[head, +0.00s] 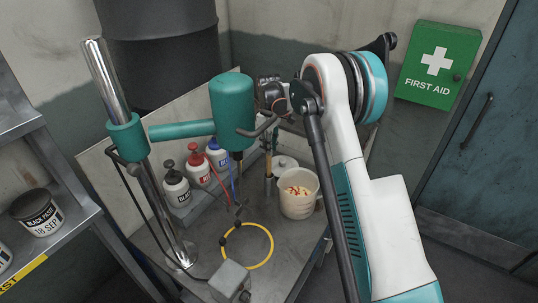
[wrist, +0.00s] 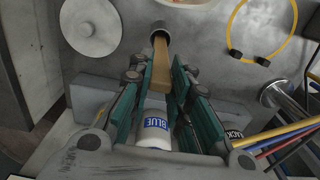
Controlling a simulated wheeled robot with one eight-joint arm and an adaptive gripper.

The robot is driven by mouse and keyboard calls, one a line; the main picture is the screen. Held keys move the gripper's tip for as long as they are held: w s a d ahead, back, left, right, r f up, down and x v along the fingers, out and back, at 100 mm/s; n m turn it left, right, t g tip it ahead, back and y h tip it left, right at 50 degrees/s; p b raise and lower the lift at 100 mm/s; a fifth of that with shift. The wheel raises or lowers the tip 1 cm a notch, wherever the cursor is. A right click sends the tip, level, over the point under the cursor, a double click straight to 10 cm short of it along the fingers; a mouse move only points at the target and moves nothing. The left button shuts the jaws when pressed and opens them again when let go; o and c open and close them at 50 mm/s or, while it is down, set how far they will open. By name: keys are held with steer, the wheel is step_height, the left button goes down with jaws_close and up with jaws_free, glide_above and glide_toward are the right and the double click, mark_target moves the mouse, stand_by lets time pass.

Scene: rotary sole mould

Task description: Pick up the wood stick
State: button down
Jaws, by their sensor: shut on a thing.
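The wood stick (wrist: 161,62) is a flat tan strip between the teal fingers of my gripper (wrist: 162,82) in the wrist view. My gripper is shut on it. In the head view, the stick (head: 268,165) stands upright above the holder (head: 270,187), and the green mixer head and my arm hide part of the gripper.
A beaker (head: 299,205) with red and yellow bits stands right of the holder. A round lid (wrist: 92,27) lies nearby. Black, red and blue bottles (head: 198,168) stand at the back left. The mixer head (head: 232,112) is close to my gripper. A yellow ring (head: 262,263) lies in front.

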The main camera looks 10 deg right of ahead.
step_height(320, 180, up, 33)
steer(key=p, duration=0.9)
stand_by(0.6)
steer(key=shift+s+f, duration=0.15)
steer(key=shift+f, duration=0.1)
